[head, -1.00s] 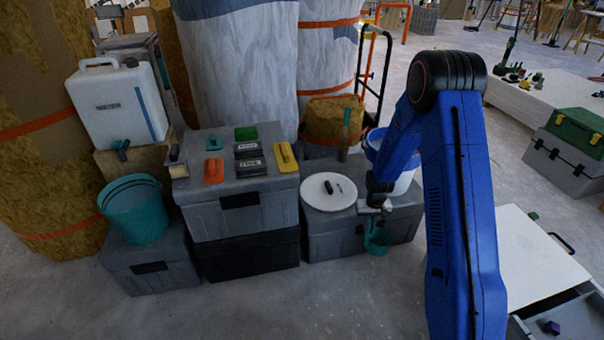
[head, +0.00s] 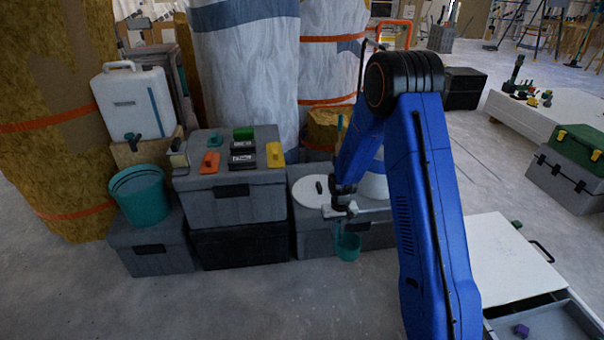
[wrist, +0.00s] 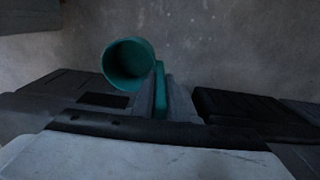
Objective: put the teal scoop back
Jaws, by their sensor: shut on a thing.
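The teal scoop (head: 348,246) hangs below my gripper (head: 342,211) in the head view, its cup in front of the grey box on the right. In the wrist view the scoop's round cup (wrist: 128,63) opens toward the camera. Its handle (wrist: 160,90) is pinched between the jaws of my gripper (wrist: 160,98), which is shut on it. The scoop is held in the air, clear of the floor. A larger teal bucket (head: 141,197) stands on a grey box at the left, below the tap of a white water canister (head: 137,104).
A grey box (head: 235,200) carries orange, green, black and yellow tools. An open drawer (head: 545,325) is at lower right. The front floor is clear.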

